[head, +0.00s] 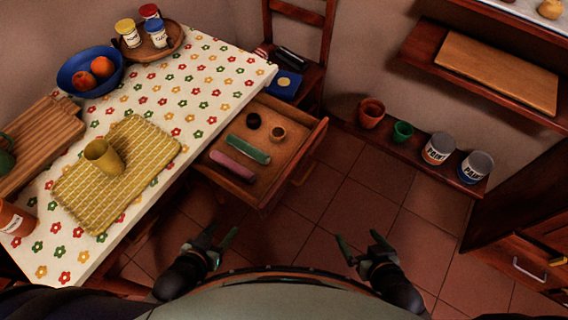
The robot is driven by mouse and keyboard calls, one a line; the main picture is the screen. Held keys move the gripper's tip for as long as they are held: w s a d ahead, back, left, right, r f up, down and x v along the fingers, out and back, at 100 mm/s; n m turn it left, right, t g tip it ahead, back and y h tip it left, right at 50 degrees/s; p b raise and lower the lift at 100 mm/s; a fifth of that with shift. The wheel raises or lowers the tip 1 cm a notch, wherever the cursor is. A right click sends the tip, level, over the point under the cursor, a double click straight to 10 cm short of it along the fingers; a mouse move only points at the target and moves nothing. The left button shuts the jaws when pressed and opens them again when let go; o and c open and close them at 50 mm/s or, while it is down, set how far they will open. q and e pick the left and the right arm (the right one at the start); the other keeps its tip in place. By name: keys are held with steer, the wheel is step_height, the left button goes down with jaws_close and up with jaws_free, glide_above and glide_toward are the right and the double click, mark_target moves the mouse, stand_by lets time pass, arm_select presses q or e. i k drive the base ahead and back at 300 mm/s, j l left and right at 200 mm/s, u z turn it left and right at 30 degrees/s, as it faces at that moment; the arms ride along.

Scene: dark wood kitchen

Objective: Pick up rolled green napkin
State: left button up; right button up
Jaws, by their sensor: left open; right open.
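The rolled green napkin (248,150) lies in the open wooden drawer (291,158) under the table. A rolled pink napkin (233,166) lies beside it, nearer to me. Two napkin rings, one dark (254,121) and one light brown (277,133), sit behind the green roll in the drawer. My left gripper (220,238) is open and empty, in front of the drawer and apart from it. My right gripper (359,247) is open and empty over the tiled floor, to the right of the drawer.
A chair (312,80) stands behind the drawer. Floor (364,190) right of the drawer is clear.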

mark_target(257, 154)
steer(key=k+u, duration=0.1)
steer(key=u, duration=0.95)
steer(key=i+j+u, duration=0.15)
steer(key=u, duration=0.3)
steer(key=k+z, duration=0.15)
steer(key=l+z, duration=0.2)
steer(key=z, duration=0.65)
steer(key=i+j+z, duration=0.15)
steer(key=i+z, duration=0.25)
steer(key=i+j+z, duration=0.2)
steer(key=z, duration=0.25)
steer(key=i, duration=0.05)
